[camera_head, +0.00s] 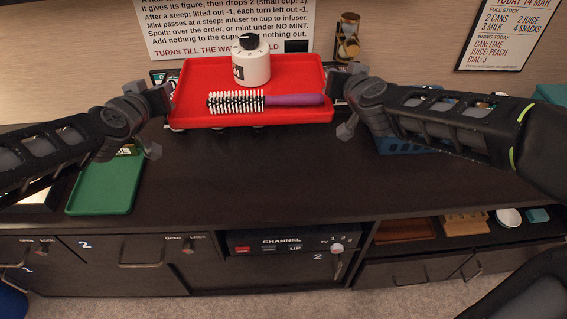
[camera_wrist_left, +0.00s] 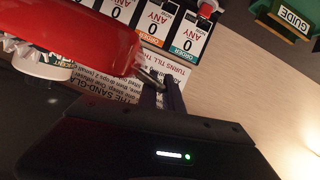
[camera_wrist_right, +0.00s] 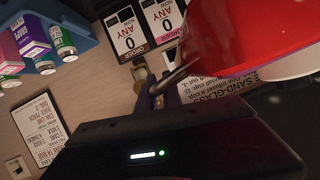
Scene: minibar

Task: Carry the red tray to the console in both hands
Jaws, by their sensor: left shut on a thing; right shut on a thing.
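The red tray (camera_head: 200,79) is held level above the back of the dark console top in the head view. A white timer with a black knob (camera_head: 250,62) stands on it, and a hairbrush with white bristles and a purple handle (camera_head: 294,100) lies along its front. My left gripper (camera_head: 167,92) is shut on the tray's left side, and my right gripper (camera_head: 334,84) is shut on its right side. The tray also shows in the left wrist view (camera_wrist_left: 70,35) and the right wrist view (camera_wrist_right: 245,35). The fingertips are partly hidden at the tray edges.
A green tray (camera_head: 105,185) lies at the left of the dark top (camera_head: 250,180). A blue container (camera_head: 405,146) is partly hidden under my right arm. An hourglass (camera_head: 347,38) stands behind. The top's middle front is clear. Drawers and an open shelf (camera_head: 470,235) are below.

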